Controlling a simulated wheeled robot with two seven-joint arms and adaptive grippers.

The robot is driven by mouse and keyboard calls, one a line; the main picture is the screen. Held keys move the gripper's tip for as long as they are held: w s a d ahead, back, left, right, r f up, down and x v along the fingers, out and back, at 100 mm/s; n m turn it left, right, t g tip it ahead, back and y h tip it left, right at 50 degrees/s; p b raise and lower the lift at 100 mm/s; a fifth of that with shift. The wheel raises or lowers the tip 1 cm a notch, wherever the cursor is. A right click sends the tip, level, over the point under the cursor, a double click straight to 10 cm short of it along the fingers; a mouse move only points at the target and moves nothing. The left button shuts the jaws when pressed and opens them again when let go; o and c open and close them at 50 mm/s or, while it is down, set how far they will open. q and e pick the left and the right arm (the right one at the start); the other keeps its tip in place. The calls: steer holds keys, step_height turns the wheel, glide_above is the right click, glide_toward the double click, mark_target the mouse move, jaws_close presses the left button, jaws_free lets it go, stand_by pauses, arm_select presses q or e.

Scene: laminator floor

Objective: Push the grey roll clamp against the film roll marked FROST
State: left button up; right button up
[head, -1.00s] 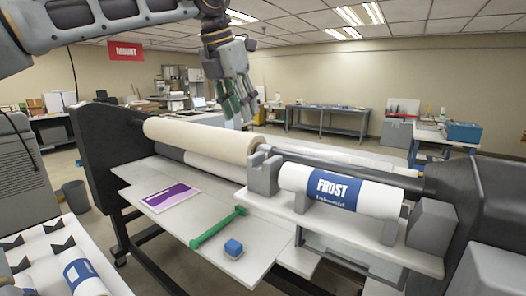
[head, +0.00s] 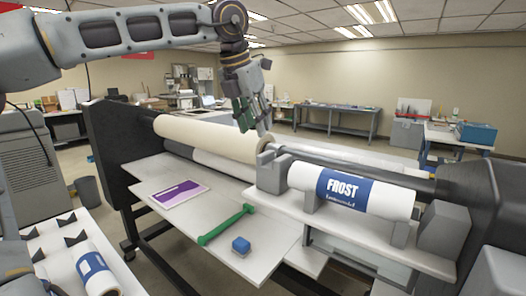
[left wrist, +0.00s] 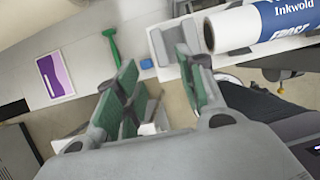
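The film roll marked FROST (head: 350,190), white with a blue label band, lies across grey supports on a pale shelf; its end also shows in the left wrist view (left wrist: 240,28). The grey roll clamp (head: 269,175), a notched block, stands on the shelf by the roll's left end. In the left wrist view the clamp (left wrist: 161,46) appears separated from the roll by a small gap. My left gripper (head: 252,120), with green finger pads, is open and empty, above and behind the clamp in the head view. Its fingers (left wrist: 157,64) show spread apart. My right gripper is out of view.
A second grey block (head: 443,230) stands beyond the roll's right end. A long cream roller (head: 205,136) and a dark shaft run behind the clamp.

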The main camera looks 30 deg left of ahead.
mark_target(264, 154)
arm_select(q)
steer(key=x, duration=0.9)
steer(key=shift+c, duration=0.3)
jaws_close()
